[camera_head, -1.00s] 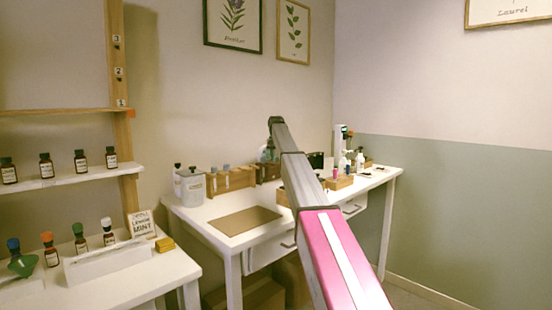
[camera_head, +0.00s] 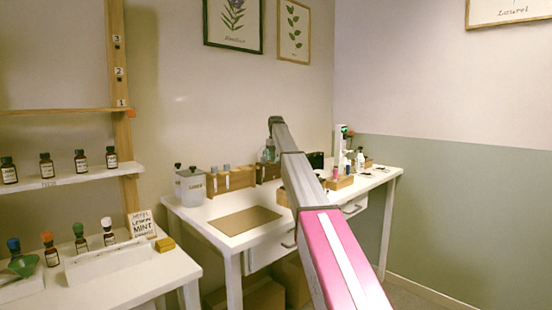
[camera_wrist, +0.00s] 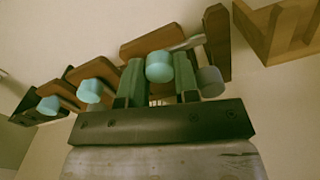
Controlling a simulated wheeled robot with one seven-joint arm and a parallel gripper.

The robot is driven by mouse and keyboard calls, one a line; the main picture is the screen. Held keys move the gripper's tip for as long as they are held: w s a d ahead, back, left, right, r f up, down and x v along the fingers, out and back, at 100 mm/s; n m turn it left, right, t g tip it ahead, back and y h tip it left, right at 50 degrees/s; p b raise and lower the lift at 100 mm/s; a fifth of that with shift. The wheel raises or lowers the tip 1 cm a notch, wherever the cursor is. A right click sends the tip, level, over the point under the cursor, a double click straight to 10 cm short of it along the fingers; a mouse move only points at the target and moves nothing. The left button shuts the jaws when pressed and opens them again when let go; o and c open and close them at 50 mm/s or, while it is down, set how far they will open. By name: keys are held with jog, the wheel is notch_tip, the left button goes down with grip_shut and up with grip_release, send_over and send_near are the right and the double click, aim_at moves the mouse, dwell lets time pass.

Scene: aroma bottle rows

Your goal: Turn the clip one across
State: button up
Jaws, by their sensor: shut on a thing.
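My gripper (camera_wrist: 160,85) is over the back of the far desk. In the wrist view its two greenish fingers stand on either side of a blue round knob (camera_wrist: 159,66). The gripper is shut on this knob, though the contact is partly hidden. Two more blue knobs (camera_wrist: 90,91) stand to the left on brown wooden blocks, and a grey knob (camera_wrist: 210,80) is just right of the fingers. In the head view my arm hides most of this spot, and the gripper end (camera_head: 272,150) is small. I cannot tell which piece is the clip.
At left are a shelf (camera_head: 75,179) with several dark bottles and a white counter (camera_head: 120,290).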

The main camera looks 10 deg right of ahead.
dwell(0.3)
jog(key=o, duration=0.9)
jog(key=shift+r, duration=0.15)
jog(key=shift+r, duration=3.6)
